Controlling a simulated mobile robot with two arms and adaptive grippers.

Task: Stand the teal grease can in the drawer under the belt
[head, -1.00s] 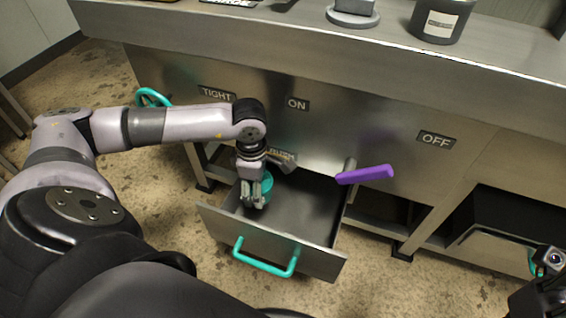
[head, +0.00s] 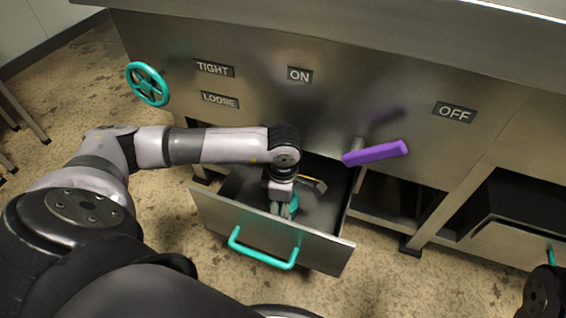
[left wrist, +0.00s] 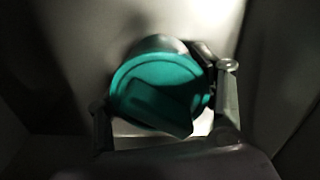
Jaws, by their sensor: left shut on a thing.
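The teal grease can (head: 295,200) is inside the open drawer (head: 262,236), mostly hidden behind my left gripper (head: 282,208) in the head view. In the left wrist view its round teal top (left wrist: 158,88) sits between the two fingers of my left gripper (left wrist: 168,115), which is shut on it. The can looks upright, but whether its base touches the drawer floor cannot be told. My right gripper is not clearly seen; only a dark part of my right arm shows at the lower right edge.
The drawer has a teal handle (head: 263,258) on its front. A purple lever (head: 375,153) sticks out above the drawer's right side. A teal handwheel (head: 147,84) is at the left of the panel. An open bay (head: 510,220) lies at the right.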

